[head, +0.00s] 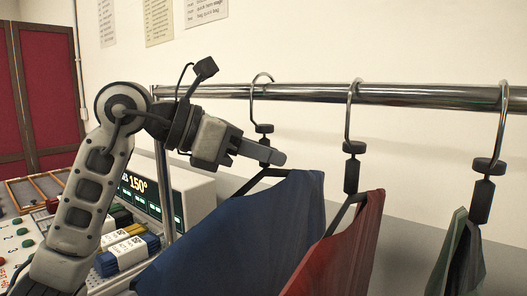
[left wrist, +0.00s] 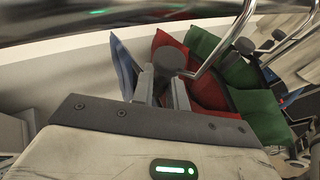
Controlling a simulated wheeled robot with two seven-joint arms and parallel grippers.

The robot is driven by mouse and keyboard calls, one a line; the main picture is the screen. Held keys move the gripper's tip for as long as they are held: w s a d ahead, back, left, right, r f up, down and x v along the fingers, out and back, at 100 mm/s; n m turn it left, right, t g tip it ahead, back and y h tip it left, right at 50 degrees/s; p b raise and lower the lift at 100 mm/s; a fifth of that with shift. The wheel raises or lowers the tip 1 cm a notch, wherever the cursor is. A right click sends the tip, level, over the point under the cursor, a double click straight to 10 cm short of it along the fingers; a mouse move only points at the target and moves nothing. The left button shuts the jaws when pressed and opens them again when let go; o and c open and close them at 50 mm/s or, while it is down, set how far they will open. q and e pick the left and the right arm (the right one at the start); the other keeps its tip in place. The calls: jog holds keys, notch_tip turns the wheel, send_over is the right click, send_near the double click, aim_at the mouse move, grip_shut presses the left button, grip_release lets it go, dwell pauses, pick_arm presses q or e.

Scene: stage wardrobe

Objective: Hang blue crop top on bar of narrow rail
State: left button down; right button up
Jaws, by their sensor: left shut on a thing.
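The blue crop top (head: 250,232) hangs from a dark hanger at the left of the red garment in the head view. My left gripper (head: 268,153) is shut on the hanger's dark neck, just above the blue cloth. The hanger's metal hook (head: 262,77) curves over the shiny bar (head: 310,92) of the rail, near its left end. I cannot tell whether the hook rests on the bar. In the left wrist view, the fingers (left wrist: 162,86) close around the grey knob of the hanger, with some blue cloth (left wrist: 124,66) beside them. My right gripper is not in view.
A red garment (head: 340,250) and a green garment (head: 462,262) hang to the right on the same bar. A post (head: 163,190) holds the bar's left end. Behind my left arm stand a display box (head: 200,197) and a panel with bundled items (head: 127,250).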

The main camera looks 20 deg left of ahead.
pick_arm(q)
jog(key=c, duration=1.3)
grip_release()
